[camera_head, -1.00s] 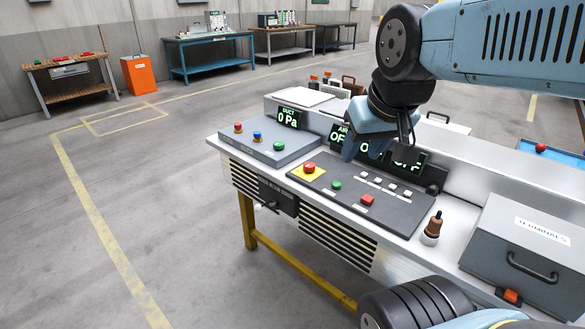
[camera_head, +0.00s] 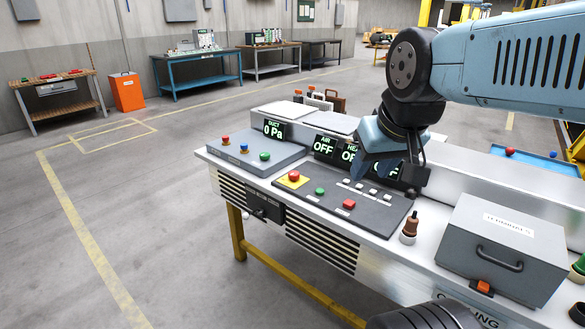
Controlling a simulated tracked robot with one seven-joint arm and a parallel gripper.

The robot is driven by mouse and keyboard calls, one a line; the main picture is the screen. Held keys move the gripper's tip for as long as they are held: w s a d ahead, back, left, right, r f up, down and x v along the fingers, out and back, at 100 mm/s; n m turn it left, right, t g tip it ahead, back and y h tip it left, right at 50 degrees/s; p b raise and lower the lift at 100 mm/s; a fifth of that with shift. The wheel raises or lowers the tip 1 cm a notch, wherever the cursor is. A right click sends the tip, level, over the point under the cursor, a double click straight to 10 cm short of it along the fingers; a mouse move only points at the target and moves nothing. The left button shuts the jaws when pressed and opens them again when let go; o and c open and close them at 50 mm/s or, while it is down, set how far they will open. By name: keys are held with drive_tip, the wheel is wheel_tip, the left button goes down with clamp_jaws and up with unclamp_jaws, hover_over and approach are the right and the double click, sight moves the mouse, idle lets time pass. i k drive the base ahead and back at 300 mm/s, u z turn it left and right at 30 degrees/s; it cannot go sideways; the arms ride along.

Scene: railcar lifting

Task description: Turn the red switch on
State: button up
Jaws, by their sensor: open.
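Several red controls show, and I cannot tell which one is the red switch. A square red button (camera_head: 349,204) sits on the dark control panel (camera_head: 325,207). A round red button on a yellow plate (camera_head: 294,176) is left of it. Another red knob (camera_head: 226,140) is on the grey box (camera_head: 250,158) further left. An orange-red rocker (camera_head: 483,287) is at the bench front, below the grey case. My gripper (camera_head: 366,166) is open and empty over the panel's back part, in front of the displays and apart from the red controls. Its fingertips are partly hard to make out.
The display (camera_head: 324,146) reads AIR OFF; the displays right of it are partly hidden by my gripper. A brown-handled item (camera_head: 410,228) stands right of the panel, beside the grey case (camera_head: 502,248). The floor (camera_head: 140,220) left of the bench is clear.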

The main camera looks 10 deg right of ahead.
sight(294, 174)
drive_tip(key=i, duration=0.85)
drive_tip(key=u, duration=0.05)
